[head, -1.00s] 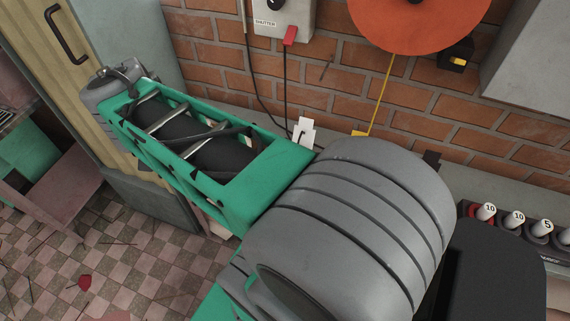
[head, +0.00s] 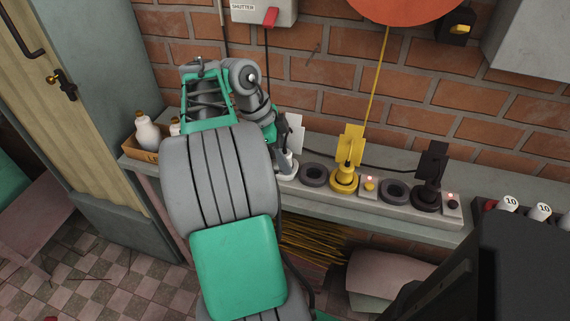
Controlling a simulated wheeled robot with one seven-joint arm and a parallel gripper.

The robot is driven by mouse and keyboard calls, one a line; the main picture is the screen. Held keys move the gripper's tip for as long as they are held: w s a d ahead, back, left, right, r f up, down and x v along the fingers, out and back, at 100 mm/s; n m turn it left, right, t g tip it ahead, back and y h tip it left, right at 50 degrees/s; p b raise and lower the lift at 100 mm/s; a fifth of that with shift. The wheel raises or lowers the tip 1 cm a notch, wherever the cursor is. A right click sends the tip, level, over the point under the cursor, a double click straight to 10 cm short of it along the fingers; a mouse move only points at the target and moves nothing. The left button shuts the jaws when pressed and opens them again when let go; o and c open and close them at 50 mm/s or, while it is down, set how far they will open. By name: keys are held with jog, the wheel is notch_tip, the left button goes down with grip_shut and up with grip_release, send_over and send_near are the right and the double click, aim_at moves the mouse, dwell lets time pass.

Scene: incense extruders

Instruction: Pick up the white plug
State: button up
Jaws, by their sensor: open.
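The white plug (head: 288,163) stands upright at the left end of a grey power strip (head: 330,197) on the bench. A white tag (head: 296,134) rises behind it. My gripper (head: 281,146) is just above and to the left of the plug, close to it. It is open, but its fingers are small and partly hidden by my wrist, so I cannot tell whether they are around the plug or touching it.
The strip also bears a yellow plug (head: 344,178) with a yellow tag and a black plug (head: 428,194) with a dark tag, right of the white plug. Dark socket rings lie between. A box with white bottles (head: 147,133) stands left. A brick wall (head: 330,90) rises behind.

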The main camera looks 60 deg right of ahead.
grip_shut()
dwell(0.4)
jog(key=shift+r, duration=0.15)
